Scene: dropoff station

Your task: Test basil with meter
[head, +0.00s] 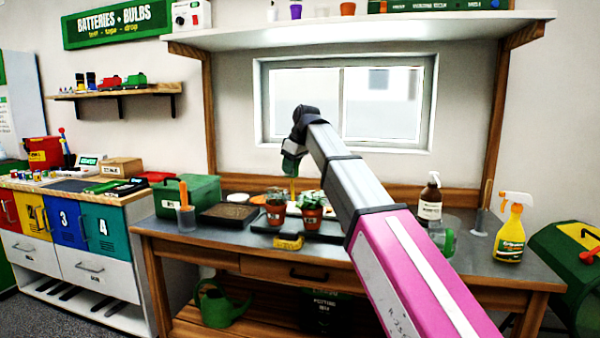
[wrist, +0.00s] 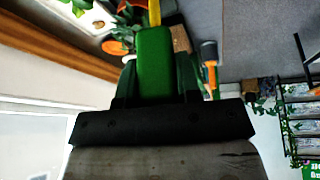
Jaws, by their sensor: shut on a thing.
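My gripper (head: 291,153) is above the dark tray (head: 262,226) on the workbench. It is shut on a green meter (wrist: 153,62) with a yellow probe (head: 293,187) that points down. The probe also shows at the top of the wrist view (wrist: 155,12). Two terracotta pots with green plants stand on the tray, a left pot (head: 275,215) and a right pot (head: 311,217). The probe is near and between them in the head view. I cannot tell whether its tip touches soil, or which plant is the basil.
A yellow-and-black block (head: 289,241) lies at the tray's front edge. A soil-filled tray (head: 229,214) and a green toolbox (head: 188,196) are to the left. A brown pump bottle (head: 429,200) and a yellow spray bottle (head: 511,232) stand to the right. A shelf (head: 360,30) hangs above.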

